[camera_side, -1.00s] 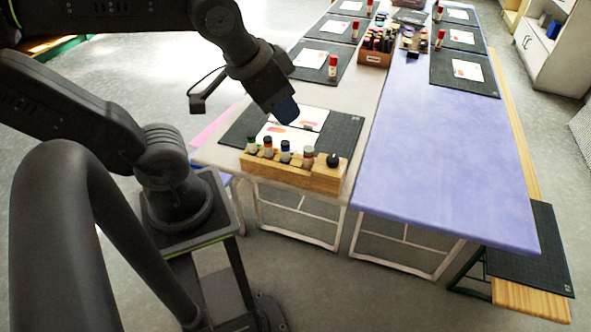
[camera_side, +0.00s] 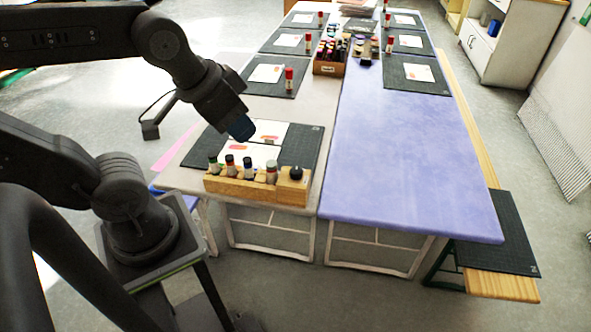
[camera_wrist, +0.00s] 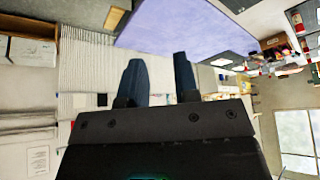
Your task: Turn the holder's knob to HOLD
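The wooden holder (camera_side: 247,190) stands at the near end of the left table, with several small bottles (camera_side: 231,164) in a row. A round black knob (camera_side: 296,173) sits on its right end. The knob's setting and any HOLD mark are too small to read. My gripper (camera_side: 242,130) hangs above and behind the holder, left of the knob in the picture and apart from it. In the wrist view my gripper's two dark fingers (camera_wrist: 160,78) stand apart with nothing between them. The holder and knob do not show in the wrist view.
A dark mat (camera_side: 307,147) with white cards (camera_side: 270,132) lies behind the holder. A purple table (camera_side: 405,165) adjoins on the right, mostly clear in front. Farther back are a wooden box (camera_side: 328,68) of bottles, more mats, and red-and-white tubes (camera_side: 289,78).

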